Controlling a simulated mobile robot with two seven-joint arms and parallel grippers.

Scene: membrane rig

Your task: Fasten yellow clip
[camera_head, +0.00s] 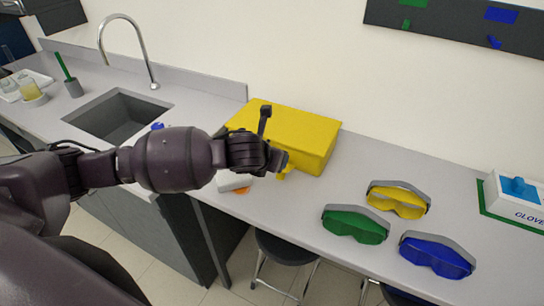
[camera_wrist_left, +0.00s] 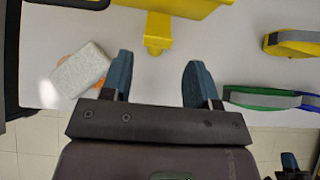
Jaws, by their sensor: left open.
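A yellow box (camera_head: 290,135) stands on the counter against the wall. The yellow clip (camera_head: 285,172) is at its front side, partly hidden behind my left gripper (camera_head: 280,160). In the left wrist view the clip (camera_wrist_left: 157,32) hangs from the box's lower edge (camera_wrist_left: 175,5), a T-shaped piece with a wider end. The two blue fingertips of my left gripper (camera_wrist_left: 158,78) are spread apart, with nothing between them. The clip lies just beyond the fingertips, roughly in line with the gap. A small dark bluish shape (camera_wrist_left: 290,165) at the lower right may be my right gripper, too small to tell.
A white block with orange (camera_wrist_left: 80,70) lies left of the fingers. Yellow (camera_head: 397,200), green (camera_head: 355,225) and blue goggles (camera_head: 437,255) lie to the right. A glove box (camera_head: 515,200) stands far right, a sink (camera_head: 118,115) left. Stools (camera_head: 285,248) stand below the counter edge.

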